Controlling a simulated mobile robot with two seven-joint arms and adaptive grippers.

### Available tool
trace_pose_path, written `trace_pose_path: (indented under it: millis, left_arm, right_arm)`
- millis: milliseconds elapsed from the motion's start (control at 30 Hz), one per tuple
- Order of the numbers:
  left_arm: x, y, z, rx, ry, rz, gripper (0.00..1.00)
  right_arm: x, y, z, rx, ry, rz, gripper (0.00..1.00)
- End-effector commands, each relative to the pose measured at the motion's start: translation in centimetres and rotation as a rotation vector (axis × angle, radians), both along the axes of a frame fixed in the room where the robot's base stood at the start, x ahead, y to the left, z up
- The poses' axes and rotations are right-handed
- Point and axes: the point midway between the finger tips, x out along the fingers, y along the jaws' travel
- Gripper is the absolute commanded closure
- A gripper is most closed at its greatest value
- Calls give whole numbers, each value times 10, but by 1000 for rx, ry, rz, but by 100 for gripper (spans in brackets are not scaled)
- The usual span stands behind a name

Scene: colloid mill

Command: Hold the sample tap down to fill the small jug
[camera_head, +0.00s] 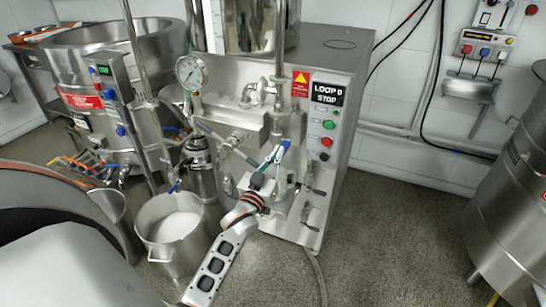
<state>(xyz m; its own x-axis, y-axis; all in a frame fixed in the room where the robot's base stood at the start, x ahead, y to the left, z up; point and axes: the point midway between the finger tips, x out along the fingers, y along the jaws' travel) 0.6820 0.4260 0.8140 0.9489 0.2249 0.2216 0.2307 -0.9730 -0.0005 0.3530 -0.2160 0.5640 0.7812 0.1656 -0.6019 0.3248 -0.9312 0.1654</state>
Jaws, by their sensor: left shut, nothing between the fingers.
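My left gripper (270,163) is shut and empty. It is at the front of the steel mill cabinet (335,165), with its fingertips just below and left of a small blue handle (286,144). This handle may be the sample tap; I cannot tell whether the fingers touch it or only overlap it in the view. Its outlet is hidden or too small to make out. The small jug cannot be picked out clearly; a small pale shape (281,182) below the handle is partly hidden by my gripper. My right gripper is not in view.
A large steel pot (150,246) with white contents stands on the floor left of my arm. The cabinet carries a pressure gauge (191,72), a "LOOP 0 STOP" sign (328,94) and buttons. A steel vessel (515,190) stands right; the floor between is clear.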

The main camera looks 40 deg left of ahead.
Motion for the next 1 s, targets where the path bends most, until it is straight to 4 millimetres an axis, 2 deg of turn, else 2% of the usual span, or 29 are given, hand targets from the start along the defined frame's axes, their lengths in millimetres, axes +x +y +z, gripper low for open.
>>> trace_pose_path:
  millis: [33, 100, 300, 500, 700, 1000]
  left_arm:
    - [1, 0, 20, 0, -11, -2, 100]
    - [-19, -5, 3, -1, 1, 0, 100]
    - [-60, -14, -6, -1, 2, 0, 100]
    - [-86, -21, -11, -1, 1, 0, 100]
    - [-95, -23, -11, 1, -2, -1, 100]
    - [-95, -23, -11, 1, -2, -1, 100]
  right_arm:
    - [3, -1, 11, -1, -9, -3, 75]
    - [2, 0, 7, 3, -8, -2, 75]
    - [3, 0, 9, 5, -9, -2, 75]
    - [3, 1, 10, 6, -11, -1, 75]
    - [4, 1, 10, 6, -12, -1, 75]
    - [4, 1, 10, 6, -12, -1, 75]
